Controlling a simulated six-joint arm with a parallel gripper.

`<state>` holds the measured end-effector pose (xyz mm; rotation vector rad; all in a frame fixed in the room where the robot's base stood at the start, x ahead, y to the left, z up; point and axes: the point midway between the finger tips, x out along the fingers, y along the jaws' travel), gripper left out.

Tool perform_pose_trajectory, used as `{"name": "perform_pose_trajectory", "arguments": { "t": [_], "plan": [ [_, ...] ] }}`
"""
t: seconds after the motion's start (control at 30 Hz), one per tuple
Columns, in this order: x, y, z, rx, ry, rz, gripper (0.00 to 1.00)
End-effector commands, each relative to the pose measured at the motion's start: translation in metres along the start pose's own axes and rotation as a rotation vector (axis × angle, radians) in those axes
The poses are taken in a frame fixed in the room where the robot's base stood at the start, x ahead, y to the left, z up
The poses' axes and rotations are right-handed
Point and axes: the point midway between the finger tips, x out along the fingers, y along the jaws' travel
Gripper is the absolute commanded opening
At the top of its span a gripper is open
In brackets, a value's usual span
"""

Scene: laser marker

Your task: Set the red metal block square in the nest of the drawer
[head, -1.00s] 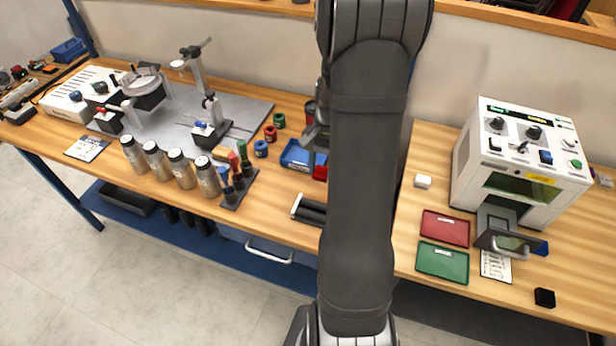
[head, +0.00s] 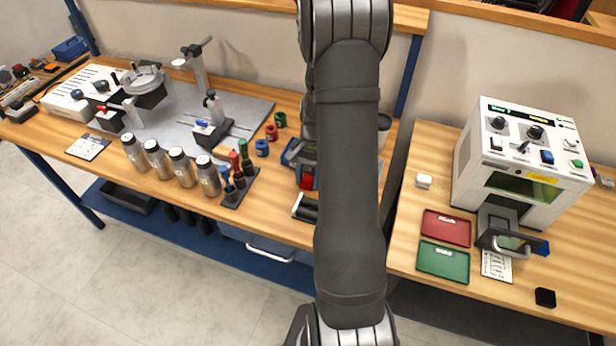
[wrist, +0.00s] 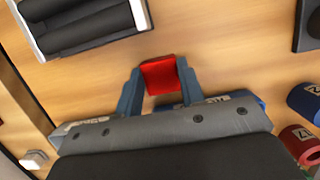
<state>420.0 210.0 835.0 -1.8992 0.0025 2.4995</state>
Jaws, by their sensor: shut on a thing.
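The red metal block (wrist: 160,76) is held between the two blue-grey fingers of my gripper (wrist: 159,70) in the wrist view. In the head view the red block (head: 306,179) shows just left of my arm, over the left bench; most of my gripper is hidden there. The laser marker (head: 525,160) stands on the right bench. Its drawer (head: 503,241) is pulled out at the front, with a handle on its face. The nest inside is too small to make out clearly.
A blue tray (wrist: 238,97) lies partly hidden behind my gripper. A red tray (head: 446,228) and a green tray (head: 442,261) lie left of the drawer. A small black block (head: 545,298) is near the right bench's front edge. A gap separates the benches.

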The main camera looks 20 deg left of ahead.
Motion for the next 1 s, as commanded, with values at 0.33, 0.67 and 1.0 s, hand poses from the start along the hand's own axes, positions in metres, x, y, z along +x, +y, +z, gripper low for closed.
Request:
{"name": "perform_pose_trajectory", "arguments": {
  "t": [0.33,0.67,1.0],
  "plan": [
    [0.001,0.0,0.0,0.0,0.0,0.0,0.57],
    [-0.026,0.0,0.0,0.0,0.005,-0.002,0.57],
    [-0.097,0.0,0.0,0.0,0.003,-0.001,0.57]
  ]
}}
